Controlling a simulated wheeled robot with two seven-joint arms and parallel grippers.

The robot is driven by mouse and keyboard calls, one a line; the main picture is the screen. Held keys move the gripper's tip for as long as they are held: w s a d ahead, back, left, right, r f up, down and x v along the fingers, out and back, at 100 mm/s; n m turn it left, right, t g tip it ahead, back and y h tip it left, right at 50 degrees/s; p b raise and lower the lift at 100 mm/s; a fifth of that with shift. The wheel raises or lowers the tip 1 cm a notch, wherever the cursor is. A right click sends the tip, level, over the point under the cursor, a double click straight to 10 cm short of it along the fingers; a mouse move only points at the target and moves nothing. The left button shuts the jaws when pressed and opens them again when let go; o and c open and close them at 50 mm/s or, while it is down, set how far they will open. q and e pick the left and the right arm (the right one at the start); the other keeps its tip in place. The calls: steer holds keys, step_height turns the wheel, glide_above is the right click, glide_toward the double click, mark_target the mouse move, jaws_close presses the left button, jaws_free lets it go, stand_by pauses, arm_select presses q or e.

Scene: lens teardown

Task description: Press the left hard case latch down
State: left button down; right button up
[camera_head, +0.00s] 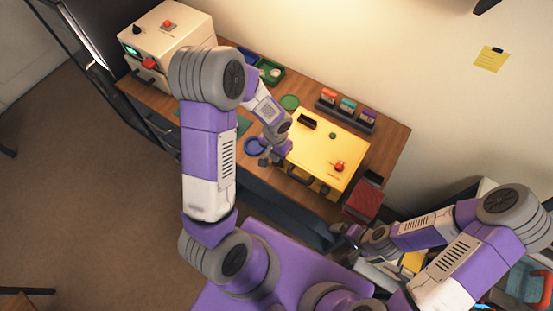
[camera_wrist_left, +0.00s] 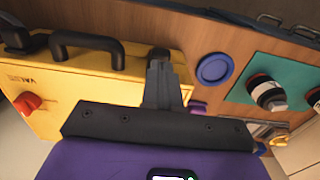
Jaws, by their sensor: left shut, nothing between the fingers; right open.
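The yellow hard case (camera_head: 328,152) lies closed on the wooden bench, its dark handle (camera_head: 298,183) on the near side. It also fills the left of the left wrist view (camera_wrist_left: 95,85), with the handle (camera_wrist_left: 85,44) along its upper edge. My left gripper (camera_head: 266,160) is at the case's left near corner, its fingers shut and empty. In the left wrist view the shut fingers (camera_wrist_left: 160,75) reach the dark left latch (camera_wrist_left: 158,53); whether they touch it is unclear. The other latch (camera_wrist_left: 20,40) is beyond the handle. My right gripper (camera_head: 347,236) is open, away from the case.
A blue round dish (camera_head: 254,146) sits just left of the case, and lens parts (camera_wrist_left: 265,92) lie on a green mat.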

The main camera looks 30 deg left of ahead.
arm_select(q)
steer(key=shift+f+b, duration=1.25)
steer(key=shift+f, duration=0.1)
arm_select(e)
steer(key=shift+f, duration=1.25)
arm_select(q)
steer(key=shift+r, duration=0.1)
steer(key=shift+r+p, duration=2.55)
steer(key=shift+r, duration=0.95)
arm_select(e)
step_height(320, 180, up, 5)
arm_select(q)
steer(key=shift+f, duration=0.1)
arm_select(e)
steer(key=shift+s, duration=0.1)
